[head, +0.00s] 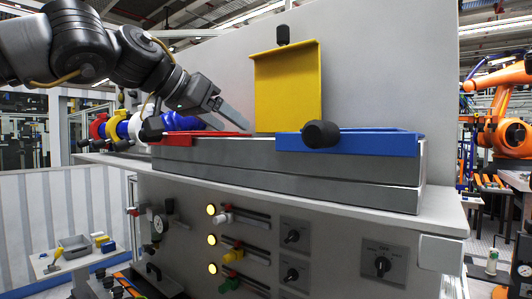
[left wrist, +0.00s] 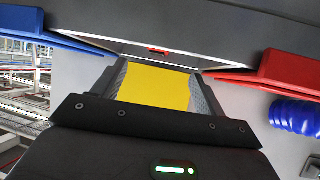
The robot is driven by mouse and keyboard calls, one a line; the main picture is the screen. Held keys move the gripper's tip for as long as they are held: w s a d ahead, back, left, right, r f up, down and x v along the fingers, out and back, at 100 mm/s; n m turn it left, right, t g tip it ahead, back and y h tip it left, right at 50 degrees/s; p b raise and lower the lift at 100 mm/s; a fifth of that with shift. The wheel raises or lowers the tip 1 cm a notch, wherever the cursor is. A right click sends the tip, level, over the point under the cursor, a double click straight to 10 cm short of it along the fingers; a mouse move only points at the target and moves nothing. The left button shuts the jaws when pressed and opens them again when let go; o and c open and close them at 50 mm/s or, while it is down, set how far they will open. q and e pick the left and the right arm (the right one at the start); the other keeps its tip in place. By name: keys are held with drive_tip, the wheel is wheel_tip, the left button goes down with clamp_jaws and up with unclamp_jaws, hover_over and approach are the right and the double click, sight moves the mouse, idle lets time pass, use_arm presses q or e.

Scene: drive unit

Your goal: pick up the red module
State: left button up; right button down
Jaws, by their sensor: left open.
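The red module (head: 210,138) lies flat on the left part of the grey stepped block, with a black knob (head: 151,130) at its left end. In the left wrist view the red module (left wrist: 292,62) shows at the right edge. My left gripper (head: 230,114) is open and empty, just above and behind the red module, reaching in from the upper left. In the left wrist view its two fingers (left wrist: 160,66) stand apart, with the yellow module between them in the picture; I cannot tell how far off it is. My right gripper is not in view.
The yellow module (head: 287,85) stands upright against the grey back panel. The blue module (head: 375,142) with a black knob lies on the right of the grey block (head: 290,165). Knobs and sliders fill the front panel below.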

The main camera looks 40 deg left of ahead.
use_arm(q)
drive_tip(key=shift+w+d+f+p, duration=0.2)
drive_tip(key=shift+w+p, duration=0.05)
drive_tip(key=shift+w, duration=0.2)
drive_tip(key=shift+w+d+f+p, duration=0.2)
drive_tip(key=shift+w, duration=0.2)
drive_tip(key=shift+x, duration=1.25)
drive_tip(key=shift+w+a, duration=0.1)
drive_tip(key=shift+w, duration=0.1)
drive_tip(key=p, duration=0.1)
drive_tip(key=w+p, duration=0.1)
drive_tip(key=p, duration=0.1)
drive_tip(key=shift+d+f, duration=0.2)
drive_tip(key=shift+d, duration=0.05)
drive_tip(key=p+x, duration=0.1)
drive_tip(key=x, duration=0.2)
drive_tip(key=shift+w+f, duration=0.3)
drive_tip(key=shift+w, duration=0.05)
drive_tip(key=shift+s, duration=0.35)
drive_tip(key=c, duration=0.5)
drive_tip(key=shift+w, duration=0.15)
drive_tip(key=c, duration=0.8)
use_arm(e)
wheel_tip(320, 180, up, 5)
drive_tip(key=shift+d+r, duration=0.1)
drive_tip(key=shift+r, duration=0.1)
